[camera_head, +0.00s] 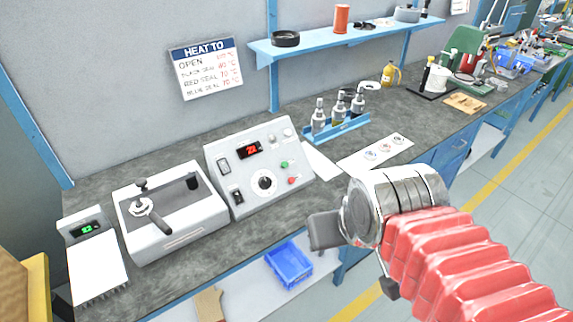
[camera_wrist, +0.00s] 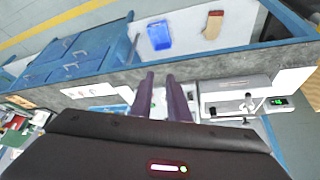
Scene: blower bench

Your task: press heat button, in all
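The grey control box (camera_head: 258,165) stands on the bench with a red-lit display (camera_head: 249,149), a black round dial (camera_head: 264,183), a green button (camera_head: 285,164) and a red button (camera_head: 292,181) on its sloped front. No readable label marks which one is the heat button. My gripper (camera_head: 322,232) is in front of the bench edge, to the lower right of the box and apart from it. In the wrist view my gripper (camera_wrist: 160,76) shows two dark fingers with a narrow empty gap between them. They partly hide the box.
A white machine with a lever (camera_head: 170,215) and a unit with a green display (camera_head: 92,245) stand left of the box. A blue rack of bottles (camera_head: 340,125) is behind right. A HEAT TO sign (camera_head: 206,68) hangs on the wall. A blue bin (camera_head: 289,263) sits below the bench.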

